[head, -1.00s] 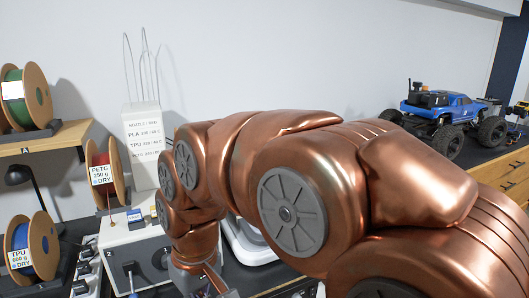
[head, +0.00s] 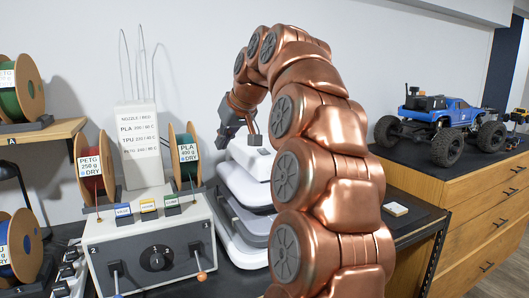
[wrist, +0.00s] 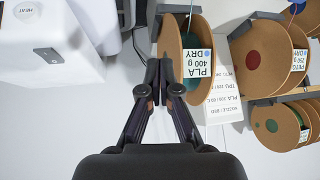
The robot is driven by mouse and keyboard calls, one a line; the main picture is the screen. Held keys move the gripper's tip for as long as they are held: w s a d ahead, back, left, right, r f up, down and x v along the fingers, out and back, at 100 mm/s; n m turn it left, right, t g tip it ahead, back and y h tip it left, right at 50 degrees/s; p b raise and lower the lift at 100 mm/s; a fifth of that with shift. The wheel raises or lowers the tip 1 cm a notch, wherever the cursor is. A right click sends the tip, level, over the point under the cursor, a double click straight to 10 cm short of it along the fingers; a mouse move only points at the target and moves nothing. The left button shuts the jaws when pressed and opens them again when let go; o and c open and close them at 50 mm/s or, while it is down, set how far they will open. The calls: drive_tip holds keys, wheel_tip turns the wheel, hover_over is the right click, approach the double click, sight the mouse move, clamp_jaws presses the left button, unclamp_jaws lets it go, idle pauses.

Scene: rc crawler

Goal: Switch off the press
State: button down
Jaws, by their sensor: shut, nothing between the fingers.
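The press (head: 262,202) is a stacked white and grey machine on the dark bench in the head view, partly hidden on its right by my arm. A white body at the upper left of the wrist view, with a round HEAT label (wrist: 27,10), looks like part of it. My gripper (head: 254,140) is at the top of the press in the head view; I cannot tell whether it touches. In the wrist view my gripper (wrist: 158,76) is shut and empty, with its tips in front of the PLA spool (wrist: 183,60). I cannot make out the press's switch state.
A grey control box (head: 150,240) with a dial and levers stands left of the press. Spools, a nozzle card (head: 138,145) and thin rods stand behind it. A blue crawler (head: 440,125) sits on the right-hand cabinet. A small pale block (head: 395,209) lies right of my arm.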

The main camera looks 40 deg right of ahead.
drive_tip(key=s+d+r+m+t+h+b, duration=0.1)
drive_tip(key=d+r, duration=0.1)
drive_tip(key=d, duration=0.6)
drive_tip(key=s+d+r+t+h+b, duration=0.1)
drive_tip(key=s+d+r+h+b, duration=0.1)
drive_tip(key=d, duration=0.6)
drive_tip(key=shift+s+r+m, duration=0.25)
drive_tip(key=shift+m, duration=0.15)
hover_over(265, 151)
drive_tip(key=f, duration=0.4)
drive_tip(key=f+p, duration=0.1)
drive_tip(key=f, duration=0.1)
drive_tip(key=shift+s+a+f, duration=0.25)
drive_tip(key=shift+s+f, duration=0.1)
drive_tip(key=shift+f, duration=0.3)
drive_tip(key=shift+w+f, duration=0.2)
drive_tip(key=shift+f, duration=1.05)
drive_tip(key=shift+f, duration=0.15)
drive_tip(key=shift+w+d, duration=0.1)
